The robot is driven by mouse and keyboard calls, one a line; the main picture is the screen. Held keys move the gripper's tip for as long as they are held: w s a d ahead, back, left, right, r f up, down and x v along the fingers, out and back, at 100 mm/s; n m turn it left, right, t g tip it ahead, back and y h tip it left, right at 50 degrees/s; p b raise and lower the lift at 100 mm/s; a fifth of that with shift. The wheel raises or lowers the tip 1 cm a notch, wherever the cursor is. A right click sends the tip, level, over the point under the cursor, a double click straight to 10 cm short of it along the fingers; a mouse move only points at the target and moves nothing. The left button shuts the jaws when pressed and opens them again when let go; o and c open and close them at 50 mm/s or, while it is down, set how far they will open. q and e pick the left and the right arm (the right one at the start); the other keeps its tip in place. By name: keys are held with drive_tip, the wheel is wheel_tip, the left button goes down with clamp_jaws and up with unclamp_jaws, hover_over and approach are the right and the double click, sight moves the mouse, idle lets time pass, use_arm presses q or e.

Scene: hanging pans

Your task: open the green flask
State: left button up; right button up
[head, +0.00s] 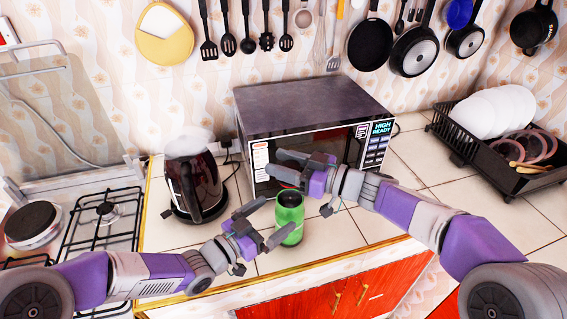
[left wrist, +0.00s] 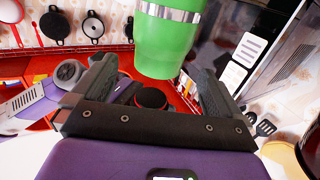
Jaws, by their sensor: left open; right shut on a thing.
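The green flask (head: 289,222) stands upright on the tiled counter in front of the microwave. Its top looks dark; whether that is an open mouth I cannot tell. In the left wrist view the flask (left wrist: 168,45) shows its green body and a silver band. My left gripper (head: 263,220) is open, its fingers reaching to either side of the flask's body from the left. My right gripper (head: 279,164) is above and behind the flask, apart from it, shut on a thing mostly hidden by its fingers. A dark round piece (left wrist: 151,97), likely the lid, shows in the left wrist view.
The microwave (head: 290,105) stands close behind my right gripper. A dark kettle (head: 195,183) is at the left, beside the stove (head: 105,215). A black dish rack (head: 470,150) with plates is at the right. Bare counter (head: 335,235) lies right of the flask.

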use_arm(q)
drive_tip(key=shift+v, duration=2.8)
